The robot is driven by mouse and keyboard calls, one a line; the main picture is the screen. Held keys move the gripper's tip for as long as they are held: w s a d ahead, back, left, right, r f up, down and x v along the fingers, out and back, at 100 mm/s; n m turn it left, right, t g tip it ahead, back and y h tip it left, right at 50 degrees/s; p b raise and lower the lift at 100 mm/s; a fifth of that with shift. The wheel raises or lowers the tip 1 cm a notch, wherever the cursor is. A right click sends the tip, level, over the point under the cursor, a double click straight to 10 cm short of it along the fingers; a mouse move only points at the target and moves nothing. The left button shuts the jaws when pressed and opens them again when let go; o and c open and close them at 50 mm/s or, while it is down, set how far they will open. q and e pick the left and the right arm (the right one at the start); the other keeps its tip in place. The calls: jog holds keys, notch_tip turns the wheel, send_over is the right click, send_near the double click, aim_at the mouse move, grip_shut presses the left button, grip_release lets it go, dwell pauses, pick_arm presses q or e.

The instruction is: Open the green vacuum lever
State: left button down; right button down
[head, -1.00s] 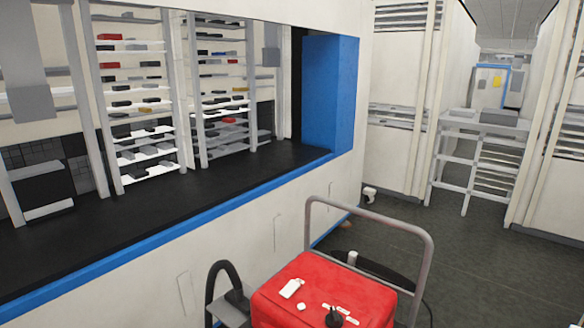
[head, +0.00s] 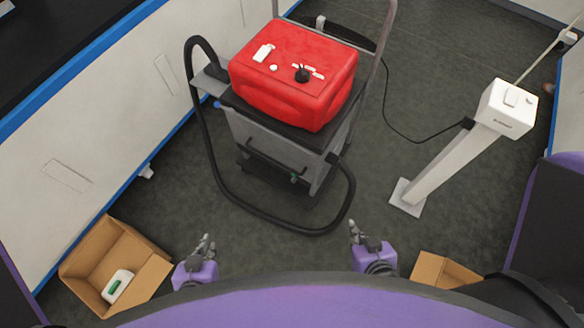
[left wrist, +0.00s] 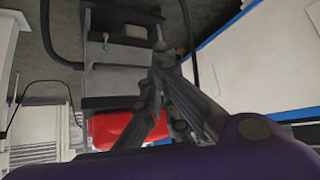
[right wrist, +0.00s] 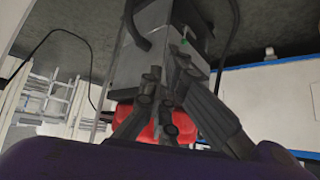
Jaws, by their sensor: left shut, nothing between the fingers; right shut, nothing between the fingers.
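The green vacuum lever (head: 294,179) is a tiny green spot low on the front of the grey vacuum cart (head: 262,140); its exact position is too small to tell. It also shows in the left wrist view (left wrist: 106,47) and the right wrist view (right wrist: 183,42). A red vacuum body (head: 300,80) sits on the cart. My left gripper (head: 208,240) is shut and empty, in front of the cart and to its left. My right gripper (head: 353,228) is shut and empty, in front and to the right. Both are apart from the lever.
A black hose (head: 290,230) loops around the cart's front near the floor. A cardboard box (head: 85,255) with a white and green item stands at left; another carton (head: 428,268) is at right. A white post (head: 450,170) stands right of the cart. A wall (head: 110,120) runs along the left.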

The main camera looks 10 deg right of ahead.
jog(key=shift+w+r, duration=0.2)
jog(key=shift+w, duration=0.25)
